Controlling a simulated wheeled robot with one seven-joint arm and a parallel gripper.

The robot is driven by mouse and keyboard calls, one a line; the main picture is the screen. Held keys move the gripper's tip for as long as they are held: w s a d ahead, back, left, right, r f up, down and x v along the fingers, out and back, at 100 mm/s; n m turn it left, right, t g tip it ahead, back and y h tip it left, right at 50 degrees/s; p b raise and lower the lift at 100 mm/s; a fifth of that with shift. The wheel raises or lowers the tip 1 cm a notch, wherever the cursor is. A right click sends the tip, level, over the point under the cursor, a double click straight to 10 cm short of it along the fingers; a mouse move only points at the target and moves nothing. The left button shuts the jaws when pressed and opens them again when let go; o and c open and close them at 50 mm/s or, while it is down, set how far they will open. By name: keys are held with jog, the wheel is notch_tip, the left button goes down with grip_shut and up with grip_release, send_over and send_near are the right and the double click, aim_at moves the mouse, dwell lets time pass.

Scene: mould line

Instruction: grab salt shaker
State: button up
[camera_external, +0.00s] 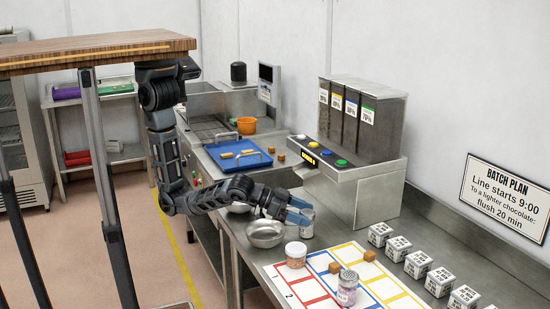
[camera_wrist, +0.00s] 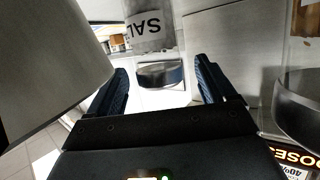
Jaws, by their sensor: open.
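The salt shaker (camera_wrist: 150,32) shows upside down at the top of the wrist view, a clear body with a white label reading "SAL" and a shiny metal cap (camera_wrist: 160,75). It stands ahead of my gripper (camera_wrist: 163,88), roughly in line with the gap between the two dark blue fingers. The fingers are apart with nothing clamped between them. In the external view my gripper (camera_external: 297,211) reaches over the counter beside a greyish cylinder (camera_external: 305,227), which appears to be the shaker, partly hidden by the fingers.
Metal bowls (camera_external: 266,234) stand left of the shaker. A jar (camera_external: 296,254) and a perforated-top shaker (camera_external: 347,288) stand on the coloured grid mat (camera_external: 312,284). The dosing machine (camera_external: 362,190) rises behind. Several white boxes (camera_external: 418,264) line the right.

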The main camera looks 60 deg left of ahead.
jog(key=c, duration=1.1)
jog(key=shift+c, duration=0.4)
jog(key=shift+r, duration=0.1)
